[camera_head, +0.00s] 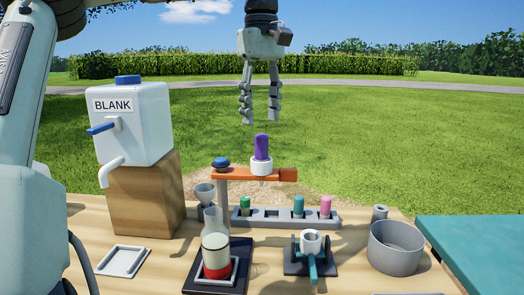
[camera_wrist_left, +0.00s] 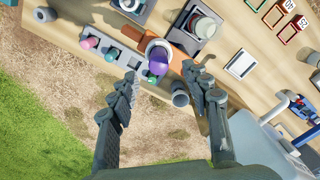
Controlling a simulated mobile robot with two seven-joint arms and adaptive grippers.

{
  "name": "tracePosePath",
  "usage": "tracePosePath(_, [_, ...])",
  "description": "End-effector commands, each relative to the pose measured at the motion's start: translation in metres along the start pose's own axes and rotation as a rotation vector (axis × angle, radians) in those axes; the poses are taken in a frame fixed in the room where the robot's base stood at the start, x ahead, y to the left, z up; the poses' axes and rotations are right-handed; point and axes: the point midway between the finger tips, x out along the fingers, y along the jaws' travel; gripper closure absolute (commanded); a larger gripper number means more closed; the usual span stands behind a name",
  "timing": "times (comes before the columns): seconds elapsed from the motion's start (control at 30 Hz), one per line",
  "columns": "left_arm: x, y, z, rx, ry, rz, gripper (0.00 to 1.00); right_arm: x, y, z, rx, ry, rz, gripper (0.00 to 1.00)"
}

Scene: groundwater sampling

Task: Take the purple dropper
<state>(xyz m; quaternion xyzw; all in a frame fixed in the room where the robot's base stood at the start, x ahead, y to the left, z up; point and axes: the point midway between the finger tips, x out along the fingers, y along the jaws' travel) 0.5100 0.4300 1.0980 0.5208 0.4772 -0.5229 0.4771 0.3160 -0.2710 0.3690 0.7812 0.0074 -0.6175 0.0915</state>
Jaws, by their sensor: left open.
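The purple dropper (camera_head: 261,146) stands upright in a white round holder (camera_head: 262,168) on an orange arm; its lower part is hidden in the holder. My left gripper (camera_head: 261,120) hangs above it, fingers pointing down and spread apart, with nothing between them in the head view. In the left wrist view the purple dropper (camera_wrist_left: 161,62) shows near the gap between the fingertips of my left gripper (camera_wrist_left: 160,72). The fingers appear apart from it. My right gripper is in neither view.
Under the orange arm (camera_head: 225,173) is a grey rack (camera_head: 270,222) with green, teal and pink droppers. A glass with red liquid (camera_head: 216,248), a funnel (camera_head: 205,193), a grey bowl (camera_head: 396,248) and a BLANK container (camera_head: 132,130) stand around. Air beside the gripper is clear.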

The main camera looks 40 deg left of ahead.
Motion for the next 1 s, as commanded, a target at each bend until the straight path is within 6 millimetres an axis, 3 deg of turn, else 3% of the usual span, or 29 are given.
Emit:
tracePosePath(0.37, [0.031,0.0,-0.001,-0.004,0.0,0.002,0.52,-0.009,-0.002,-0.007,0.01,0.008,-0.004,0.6])
tracePosePath(0.7, [0.075,0.001,-0.003,-0.004,-0.001,0.001,0.52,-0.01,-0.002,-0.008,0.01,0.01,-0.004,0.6])
tracePosePath(0.9, [0.076,0.002,-0.003,-0.005,0.0,0.002,0.52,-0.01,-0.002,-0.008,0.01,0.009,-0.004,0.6])
tracePosePath(1.0, [0.076,0.002,-0.003,-0.005,0.0,0.002,0.63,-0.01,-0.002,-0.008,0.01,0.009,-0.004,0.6])
